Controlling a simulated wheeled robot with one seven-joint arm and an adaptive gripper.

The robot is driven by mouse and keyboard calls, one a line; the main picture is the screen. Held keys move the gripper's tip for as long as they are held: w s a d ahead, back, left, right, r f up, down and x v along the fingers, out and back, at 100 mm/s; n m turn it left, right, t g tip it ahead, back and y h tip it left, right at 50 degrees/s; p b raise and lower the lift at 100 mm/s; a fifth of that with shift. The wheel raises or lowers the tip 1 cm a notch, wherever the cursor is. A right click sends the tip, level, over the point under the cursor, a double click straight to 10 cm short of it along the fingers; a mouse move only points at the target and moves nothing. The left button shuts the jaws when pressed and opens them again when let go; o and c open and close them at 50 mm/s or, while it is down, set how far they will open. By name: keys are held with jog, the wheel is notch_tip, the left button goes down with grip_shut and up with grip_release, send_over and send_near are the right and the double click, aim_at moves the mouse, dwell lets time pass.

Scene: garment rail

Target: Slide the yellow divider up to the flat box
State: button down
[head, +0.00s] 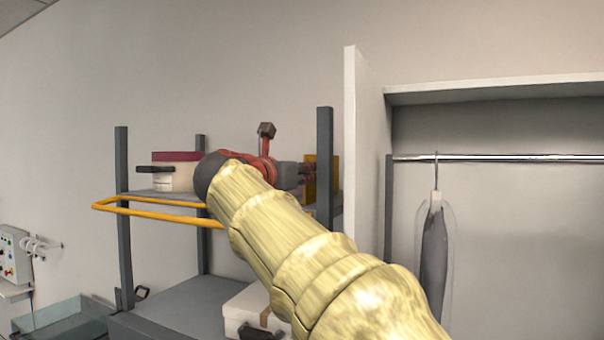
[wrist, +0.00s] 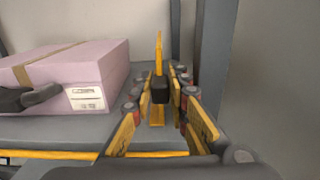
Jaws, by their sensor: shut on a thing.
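The yellow divider (head: 327,176) stands upright at the right end of the upper shelf. In the wrist view, the divider (wrist: 158,48) is seen edge-on, with a black grip block (wrist: 160,92) facing me. My gripper (wrist: 161,84) has its fingers on both sides of this block and is shut on it. In the head view, my gripper (head: 304,174) reaches the divider, partly hidden by my arm. The box (wrist: 75,70) on the same shelf is pinkish, with a tan strap, white label and black handle. It stands left of the divider, with a gap between them.
The upper shelf has a yellow front rail (head: 150,213) and grey posts (head: 325,165), one close to the divider's right. A white box (head: 243,309) sits on the lower shelf. Further right is a wardrobe with a metal rail (head: 500,157) and a hanging garment (head: 434,255).

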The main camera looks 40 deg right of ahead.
dwell(0.5)
jog(key=w+a+p, duration=0.1)
jog(key=w, duration=0.1)
jog(key=w+a+p, duration=0.1)
jog(key=w, duration=0.2)
jog(key=w+a+p, duration=0.1)
jog(key=w+p, duration=0.1)
jog(key=shift+w+a, duration=0.1)
jog(key=shift+w, duration=0.25)
jog(key=shift+s, duration=0.3)
jog(key=c, duration=2)
grip_release()
jog(key=shift+w, duration=0.1)
jog(key=v, duration=1.2)
